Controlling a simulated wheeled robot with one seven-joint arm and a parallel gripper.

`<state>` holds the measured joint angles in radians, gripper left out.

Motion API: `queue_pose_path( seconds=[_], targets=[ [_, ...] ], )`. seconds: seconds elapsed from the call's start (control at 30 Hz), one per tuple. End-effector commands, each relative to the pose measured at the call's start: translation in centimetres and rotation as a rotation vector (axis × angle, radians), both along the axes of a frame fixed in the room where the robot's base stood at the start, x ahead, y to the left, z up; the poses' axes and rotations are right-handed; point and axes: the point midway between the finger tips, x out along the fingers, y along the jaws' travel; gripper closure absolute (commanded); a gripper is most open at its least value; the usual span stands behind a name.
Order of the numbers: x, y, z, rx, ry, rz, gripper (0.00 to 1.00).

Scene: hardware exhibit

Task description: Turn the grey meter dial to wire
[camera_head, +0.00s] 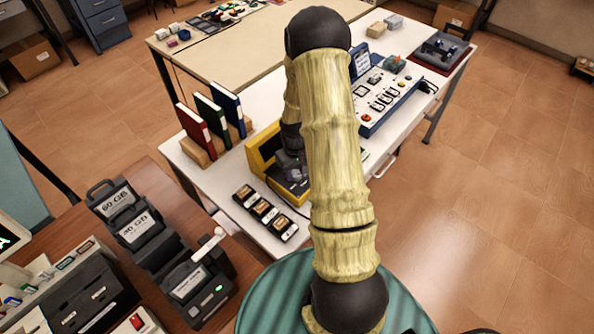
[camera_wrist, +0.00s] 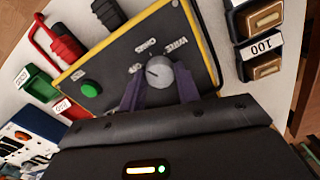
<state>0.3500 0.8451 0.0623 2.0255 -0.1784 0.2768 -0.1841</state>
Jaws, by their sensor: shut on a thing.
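The meter is a yellow-edged box with a dark face (camera_wrist: 112,62) in the wrist view; in the head view its yellow case (camera_head: 256,153) stands on the white table, partly hidden by my arm. The round grey dial (camera_wrist: 159,71) sits on the face. Labels surround it: OFF on its left, a middle word too small to read surely, and WIRE (camera_wrist: 175,42) above it. A dark mark on the dial seems to point left, towards OFF. My gripper (camera_wrist: 159,88) has its purple fingers on both sides of the dial, shut on it. In the head view my gripper (camera_head: 291,165) is at the meter.
A green button (camera_wrist: 89,88) is on the meter face. Red and black plugs (camera_wrist: 62,42) lie beside it. Labelled blocks (camera_head: 265,212) stand near the table's front edge, binders (camera_head: 208,125) behind left. A switch panel (camera_head: 385,100) stands to the right.

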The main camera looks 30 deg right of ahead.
Motion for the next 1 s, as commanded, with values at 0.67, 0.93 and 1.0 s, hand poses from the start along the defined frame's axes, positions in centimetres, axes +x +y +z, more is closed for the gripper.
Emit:
queue_pose_path(
  seconds=[0.67, 0.93, 1.0],
  targets=[
    [0.11, -0.29, 0.09, 0.001, -0.007, -0.646, 0.91],
    [0.13, -0.23, 0.14, 0.001, -0.007, -0.901, 0.91],
    [0.13, -0.25, 0.15, 0.001, -0.007, -0.965, 0.91]
  ],
)
